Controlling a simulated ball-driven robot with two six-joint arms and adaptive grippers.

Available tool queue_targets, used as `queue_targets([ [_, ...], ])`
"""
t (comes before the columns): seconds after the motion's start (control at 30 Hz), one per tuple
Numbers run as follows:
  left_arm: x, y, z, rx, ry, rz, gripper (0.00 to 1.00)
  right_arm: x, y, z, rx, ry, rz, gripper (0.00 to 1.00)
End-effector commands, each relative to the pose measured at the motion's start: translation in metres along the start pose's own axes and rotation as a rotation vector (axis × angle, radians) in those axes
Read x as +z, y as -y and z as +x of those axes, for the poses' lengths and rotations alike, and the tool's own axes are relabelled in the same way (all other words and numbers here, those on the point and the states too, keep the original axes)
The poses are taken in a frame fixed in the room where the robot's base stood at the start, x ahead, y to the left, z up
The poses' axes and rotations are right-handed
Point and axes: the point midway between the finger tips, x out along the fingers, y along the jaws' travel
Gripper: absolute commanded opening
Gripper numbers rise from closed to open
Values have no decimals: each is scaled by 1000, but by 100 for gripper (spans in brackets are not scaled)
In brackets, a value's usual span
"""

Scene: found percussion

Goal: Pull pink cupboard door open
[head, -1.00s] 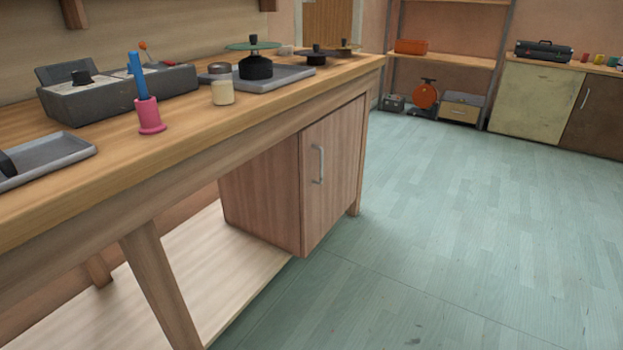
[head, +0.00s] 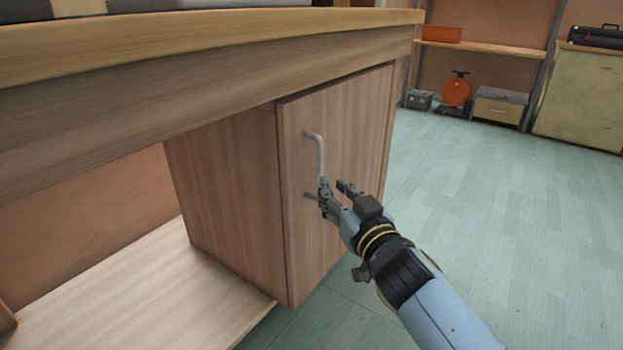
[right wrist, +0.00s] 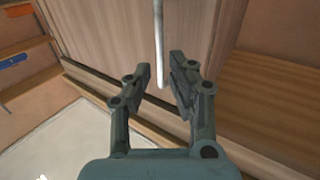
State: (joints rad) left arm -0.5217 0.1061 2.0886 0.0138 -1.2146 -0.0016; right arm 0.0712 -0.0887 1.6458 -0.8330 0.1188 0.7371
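The pinkish wood cupboard door (head: 345,150) is under the workbench and looks shut. Its pale bar handle (head: 320,155) stands upright near the door's left edge. My right gripper (head: 333,190) is at the lower part of the handle, in front of the door. In the right wrist view, the gripper (right wrist: 160,75) has its two fingers apart, and the handle (right wrist: 159,45) runs down into the gap between them. I see a space between the fingers and the bar, so the gripper does not look closed on it. My left gripper is not in view.
The workbench top (head: 200,45) overhangs the cupboard. A low pale shelf board (head: 140,295) lies left of it. The green floor (head: 480,200) to the right is clear. An orange round-bodied object (head: 456,92) and a small drawer box (head: 500,106) stand at the back.

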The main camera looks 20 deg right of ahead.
Motion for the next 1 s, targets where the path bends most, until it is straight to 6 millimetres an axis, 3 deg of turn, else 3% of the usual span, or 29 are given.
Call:
queue_targets([
  [0.2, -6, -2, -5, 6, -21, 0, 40, 2, 0, 46, 0, 0, -1, 21],
  [0.4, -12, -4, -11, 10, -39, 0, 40, 3, 0, 72, 0, 3, 0, 21],
  [0.77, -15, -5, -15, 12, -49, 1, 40, 1, 0, 79, 0, 2, -1, 21],
  [0.93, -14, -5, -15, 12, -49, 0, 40, 1, 0, 78, 0, 2, -1, 1],
  [1.0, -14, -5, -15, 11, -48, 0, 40, 1, 0, 78, 0, 2, -1, 0],
])
